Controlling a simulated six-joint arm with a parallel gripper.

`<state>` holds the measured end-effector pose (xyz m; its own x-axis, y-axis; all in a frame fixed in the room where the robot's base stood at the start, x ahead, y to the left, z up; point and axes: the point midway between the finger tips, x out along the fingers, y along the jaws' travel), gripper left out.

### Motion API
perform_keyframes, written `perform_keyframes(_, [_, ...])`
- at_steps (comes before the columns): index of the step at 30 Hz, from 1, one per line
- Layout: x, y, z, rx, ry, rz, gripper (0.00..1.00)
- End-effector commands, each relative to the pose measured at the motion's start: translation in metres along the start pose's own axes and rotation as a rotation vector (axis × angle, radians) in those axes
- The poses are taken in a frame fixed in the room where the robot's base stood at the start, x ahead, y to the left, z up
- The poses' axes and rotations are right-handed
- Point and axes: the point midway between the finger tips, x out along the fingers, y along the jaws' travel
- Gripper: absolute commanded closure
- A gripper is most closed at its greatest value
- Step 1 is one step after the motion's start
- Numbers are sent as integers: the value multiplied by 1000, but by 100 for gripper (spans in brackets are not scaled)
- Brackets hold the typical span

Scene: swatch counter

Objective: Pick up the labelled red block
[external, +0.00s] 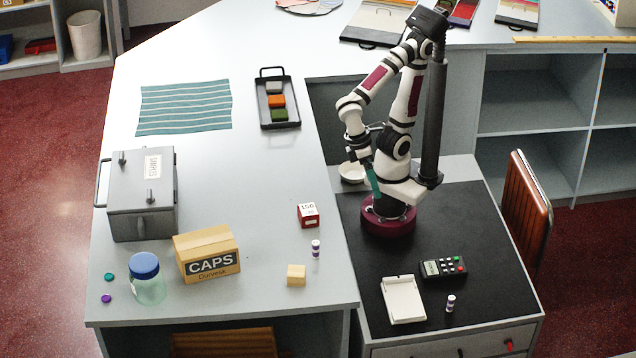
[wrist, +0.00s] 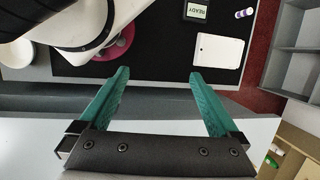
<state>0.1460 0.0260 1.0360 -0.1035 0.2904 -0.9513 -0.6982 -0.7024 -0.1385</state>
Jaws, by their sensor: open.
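The labelled red block (external: 308,215) sits on the grey counter near its right edge in the external view. It has a white label on top, reading something like 150, and another white patch on its front. My gripper (external: 373,180) is raised above and to the right of it, close to my own base, with teal fingers. In the wrist view my gripper (wrist: 159,75) has its two teal fingers spread wide with nothing between them. The red block does not show in the wrist view.
Near the block stand a small purple-capped vial (external: 315,248), a wooden cube (external: 296,275) and a CAPS box (external: 207,254). A blue-lidded jar (external: 147,279) and a grey lidded box (external: 142,195) stand left. A tray (external: 277,101) lies behind. The counter just left of the block is clear.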

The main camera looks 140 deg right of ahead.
Motion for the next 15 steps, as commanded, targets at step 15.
perform_keyframes(15, [-77,99,-188,1190,-624,-912,3])
